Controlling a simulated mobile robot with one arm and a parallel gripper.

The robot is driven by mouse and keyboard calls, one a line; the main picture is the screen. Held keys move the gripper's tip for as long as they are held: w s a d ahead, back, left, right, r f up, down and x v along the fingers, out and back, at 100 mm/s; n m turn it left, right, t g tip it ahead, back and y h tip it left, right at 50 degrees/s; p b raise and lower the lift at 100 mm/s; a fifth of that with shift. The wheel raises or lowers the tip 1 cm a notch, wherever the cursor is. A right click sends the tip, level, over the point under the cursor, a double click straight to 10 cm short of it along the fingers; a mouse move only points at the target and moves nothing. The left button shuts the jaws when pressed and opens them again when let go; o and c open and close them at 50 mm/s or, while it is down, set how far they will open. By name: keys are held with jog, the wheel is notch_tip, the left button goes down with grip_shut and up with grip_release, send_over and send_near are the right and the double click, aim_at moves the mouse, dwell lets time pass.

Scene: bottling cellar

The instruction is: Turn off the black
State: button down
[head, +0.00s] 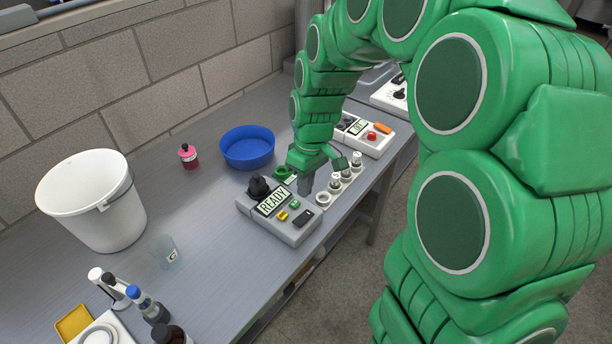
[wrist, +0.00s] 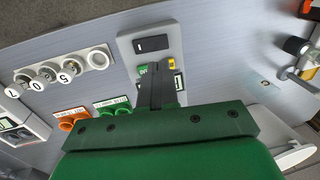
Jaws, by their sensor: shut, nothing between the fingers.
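In the wrist view the black switch (wrist: 151,44) is at the far end of the box, just beyond my fingertips. I cannot tell which way it is set. My gripper (head: 306,188) is shut and empty, pointing down over the box's right back side. In the wrist view its fingers (wrist: 158,72) hide part of the buttons and display.
A white strip (head: 324,199) with several round number dials lies right of the box. Another device (head: 372,146) with a red button stands behind. A blue bowl (head: 247,148), white bucket (head: 95,200), clear cup (head: 164,252) and pink bottle (head: 188,157) stand left. The bench's front edge is close.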

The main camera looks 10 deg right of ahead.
aim_at(301, 221)
jog(key=f, duration=0.6)
jog(key=s+a+f, duration=0.1)
jog(key=f, duration=0.2)
jog(key=shift+s+f, duration=0.1)
jog(key=shift+f, duration=0.1)
jog(key=shift+r, duration=0.1)
dwell(0.4)
jog(key=shift+w+d+r, duration=0.15)
jog(key=shift+w+d, duration=0.35)
jog(key=shift+w, duration=0.05)
jog(key=shift+r, duration=0.1)
